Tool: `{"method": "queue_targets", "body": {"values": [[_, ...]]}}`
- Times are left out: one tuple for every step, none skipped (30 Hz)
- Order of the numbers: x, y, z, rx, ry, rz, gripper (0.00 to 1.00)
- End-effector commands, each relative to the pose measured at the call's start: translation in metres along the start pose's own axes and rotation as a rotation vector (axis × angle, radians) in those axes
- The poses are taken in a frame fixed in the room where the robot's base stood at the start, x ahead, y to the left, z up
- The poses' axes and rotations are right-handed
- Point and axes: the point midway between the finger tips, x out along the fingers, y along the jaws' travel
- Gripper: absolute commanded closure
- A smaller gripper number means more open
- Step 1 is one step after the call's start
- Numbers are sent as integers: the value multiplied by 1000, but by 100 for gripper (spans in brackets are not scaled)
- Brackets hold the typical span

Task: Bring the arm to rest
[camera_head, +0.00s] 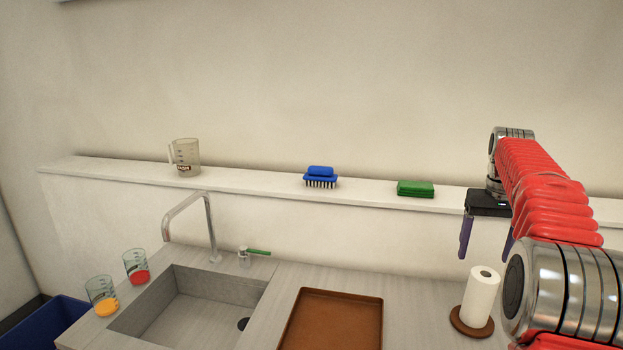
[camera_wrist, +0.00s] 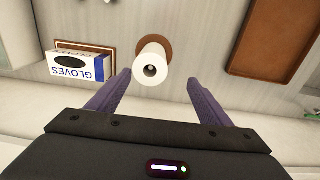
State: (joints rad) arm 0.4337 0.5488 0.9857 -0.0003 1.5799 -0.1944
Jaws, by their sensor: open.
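My arm, red and metallic, reaches in from the right in the head view. My gripper (camera_head: 486,238) hangs in front of the shelf at the right, with its purple fingers pointing down. In the wrist view my gripper (camera_wrist: 158,94) is open, its fingers wide apart. A paper towel roll (camera_wrist: 152,68) shows between and beyond the fingertips, apart from them. The roll (camera_head: 481,297) stands upright on a round brown base on the counter, below my gripper. Nothing is held.
The shelf (camera_head: 260,188) bears a measuring jug (camera_head: 186,157), a blue brush (camera_head: 320,178) and a green sponge (camera_head: 415,188). Below are a sink (camera_head: 190,305), two beakers with red (camera_head: 136,268) and orange (camera_head: 102,297) juice, a brown tray (camera_head: 333,320) and a gloves box (camera_wrist: 78,66).

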Motion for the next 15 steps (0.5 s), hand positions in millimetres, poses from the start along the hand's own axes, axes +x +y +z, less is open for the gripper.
{"method": "queue_targets", "body": {"values": [[-6,-8,5,-7,11,2,28],[-10,-12,8,-9,17,3,28],[-13,-17,12,-13,23,4,28],[-16,-21,15,-15,29,4,28],[-18,-25,18,-19,35,5,28],[-21,-30,23,-23,42,6,28],[-23,-34,26,-26,47,6,28],[-25,-37,29,-29,53,7,28],[-28,-42,34,-32,61,8,28],[-30,-46,38,-36,65,8,28],[-32,-50,41,-39,72,9,28],[-35,-54,46,-42,79,9,28],[-36,-58,50,-45,84,9,28],[-38,-61,54,-47,90,10,28],[-40,-66,59,-51,98,10,28]]}}
